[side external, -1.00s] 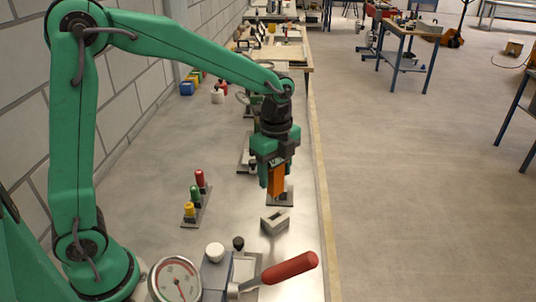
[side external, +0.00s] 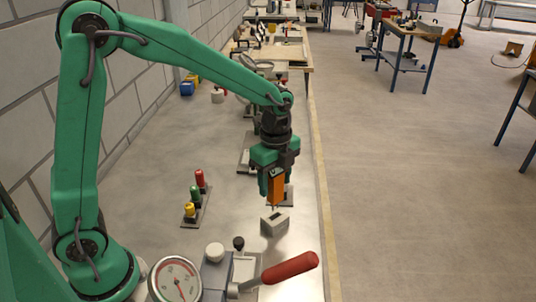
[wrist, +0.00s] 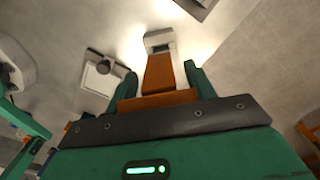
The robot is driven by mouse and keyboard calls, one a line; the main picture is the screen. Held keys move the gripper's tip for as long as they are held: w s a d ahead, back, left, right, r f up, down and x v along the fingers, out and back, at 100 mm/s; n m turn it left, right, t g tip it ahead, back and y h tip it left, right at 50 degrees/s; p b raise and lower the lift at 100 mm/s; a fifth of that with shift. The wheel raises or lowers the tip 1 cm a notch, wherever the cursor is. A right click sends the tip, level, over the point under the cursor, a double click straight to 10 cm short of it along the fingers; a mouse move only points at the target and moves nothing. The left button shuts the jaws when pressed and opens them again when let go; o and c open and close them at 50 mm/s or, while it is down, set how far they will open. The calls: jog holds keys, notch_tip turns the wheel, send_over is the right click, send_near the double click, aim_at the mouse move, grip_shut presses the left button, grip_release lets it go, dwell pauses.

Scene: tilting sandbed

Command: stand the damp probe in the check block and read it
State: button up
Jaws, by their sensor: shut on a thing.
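My gripper (side external: 272,186) is shut on the orange damp probe (side external: 277,189), which points downward. A thin dark tip shows below the orange body. The grey check block (side external: 276,221) lies on the bench just under the probe. In the side view the tip ends at or slightly above the block's top; whether it touches or enters is unclear. In the wrist view the orange probe (wrist: 159,73) lies between my green fingers, and the light grey block (wrist: 158,37) shows beyond it, partly hidden by the probe.
A stand with red, green and yellow pieces (side external: 194,205) is left of the block. In front are a round dial gauge (side external: 175,279), a white knob (side external: 215,252) and a red-handled lever (side external: 291,268). The bench edge (side external: 320,200) runs close on the right.

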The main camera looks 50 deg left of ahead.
aim_at(275, 195)
jog(key=shift+f, duration=0.85)
jog(key=shift+f, duration=1.9)
dwell(1.0)
dwell(1.1)
jog(key=o, duration=1.5)
jog(key=shift+c, duration=0.2)
jog(key=shift+r, duration=0.15)
jog(key=shift+r, duration=3.85)
